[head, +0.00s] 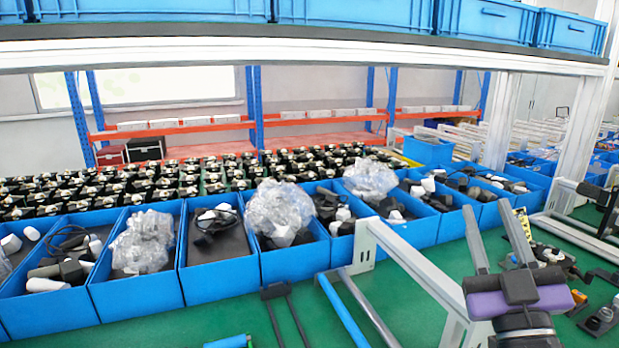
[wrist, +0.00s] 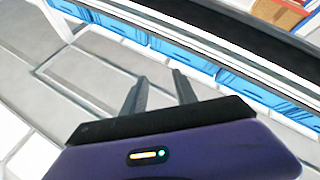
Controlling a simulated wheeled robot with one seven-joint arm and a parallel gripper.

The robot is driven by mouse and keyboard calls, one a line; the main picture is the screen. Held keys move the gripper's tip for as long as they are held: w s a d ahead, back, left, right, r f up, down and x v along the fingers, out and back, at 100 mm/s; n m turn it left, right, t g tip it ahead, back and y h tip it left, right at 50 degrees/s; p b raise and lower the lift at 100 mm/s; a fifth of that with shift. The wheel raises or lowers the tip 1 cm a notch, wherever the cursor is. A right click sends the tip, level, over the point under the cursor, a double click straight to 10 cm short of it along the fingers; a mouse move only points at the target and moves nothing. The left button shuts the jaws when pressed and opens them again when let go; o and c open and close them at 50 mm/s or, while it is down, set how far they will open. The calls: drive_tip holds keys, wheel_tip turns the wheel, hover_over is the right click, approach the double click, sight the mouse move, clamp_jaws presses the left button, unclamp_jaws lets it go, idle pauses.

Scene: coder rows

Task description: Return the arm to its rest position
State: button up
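My gripper (head: 489,212) is at the right of the head view, with a purple and black body and two grey fingers pointing up. The fingers stand apart with nothing between them. In the wrist view my gripper (wrist: 160,80) shows the same two spread fingers, empty, with a grey floor-like surface beyond. The gripper is in front of the row of blue bins and touches nothing that I can see. Most of my arm below the gripper is out of frame.
Open blue bins (head: 222,273) with bagged and loose parts run across the head view. An overhead shelf (head: 300,43) carries blue crates (head: 345,12). A metal frame (head: 415,268) stands left of my gripper. Small parts (head: 600,320) lie on the green surface at right.

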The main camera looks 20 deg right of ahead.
drive_tip(key=s+a+f+n+y, duration=0.3)
drive_tip(key=a+f+n+y, duration=0.1)
drive_tip(key=a+f+y, duration=0.45)
drive_tip(key=s+a+f+m+g, duration=0.1)
drive_tip(key=s+a+f+g, duration=0.3)
drive_tip(key=s+f, duration=0.7)
drive_tip(key=s+a+f+m+g+y, duration=0.1)
drive_tip(key=s+a+f+g, duration=0.3)
drive_tip(key=s+f, duration=0.7)
drive_tip(key=s+a+m, duration=0.1)
drive_tip(key=s+a, duration=0.1)
drive_tip(key=shift+s+f+m, duration=0.2)
drive_tip(key=shift+s+m, duration=0.1)
drive_tip(key=shift+s, duration=0.05)
